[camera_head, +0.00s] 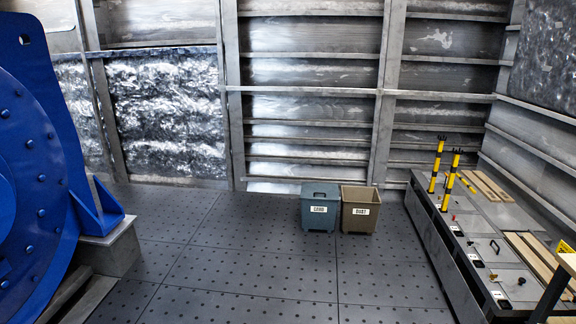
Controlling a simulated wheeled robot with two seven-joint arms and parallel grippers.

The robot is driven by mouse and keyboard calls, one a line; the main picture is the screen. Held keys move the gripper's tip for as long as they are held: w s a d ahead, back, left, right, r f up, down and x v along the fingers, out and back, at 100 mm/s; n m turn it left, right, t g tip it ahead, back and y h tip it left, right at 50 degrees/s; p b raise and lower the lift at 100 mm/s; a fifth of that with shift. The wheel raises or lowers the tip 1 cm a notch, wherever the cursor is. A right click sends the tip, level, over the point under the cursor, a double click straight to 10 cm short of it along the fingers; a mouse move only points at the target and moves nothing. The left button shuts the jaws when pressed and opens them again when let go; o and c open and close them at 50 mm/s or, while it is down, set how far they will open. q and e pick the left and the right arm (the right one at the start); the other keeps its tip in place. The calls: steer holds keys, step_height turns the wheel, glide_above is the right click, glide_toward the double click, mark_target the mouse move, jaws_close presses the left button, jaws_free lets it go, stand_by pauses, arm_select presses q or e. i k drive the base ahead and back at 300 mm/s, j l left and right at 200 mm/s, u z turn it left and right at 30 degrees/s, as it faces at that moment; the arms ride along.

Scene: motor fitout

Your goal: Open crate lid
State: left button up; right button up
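A blue-grey crate (319,212) stands on the floor at the foot of the back wall, near the middle of the head view. Its top looks covered, with a dark handle on it, and a white label is on its front. A brown crate (360,215) stands right beside it, with a white label and an open-looking top. I cannot tell which one the task's crate is. Neither of my grippers shows in this view.
A long low grey bench (470,245) with hatches, handles, wooden slats and upright yellow-and-black posts (449,178) runs along the right. A large blue motor housing (35,190) fills the left. The dark tiled floor (250,275) between them is clear.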

mark_target(310, 191)
steer(key=i+z, duration=0.4)
steer(key=i, duration=1.85)
steer(key=i+u, duration=0.1)
steer(key=i, duration=0.45)
steer(key=i+l+u, duration=0.15)
steer(key=i, duration=0.35)
steer(key=i+l+u, duration=0.1)
steer(key=i, duration=0.45)
steer(key=i+l+u, duration=0.15)
steer(key=i+l, duration=0.2)
steer(key=i, duration=0.15)
steer(key=i+l+u, duration=0.25)
steer(key=i, duration=0.2)
steer(key=i+l+u, duration=0.3)
steer(key=i+l, duration=0.05)
steer(key=i, duration=0.1)
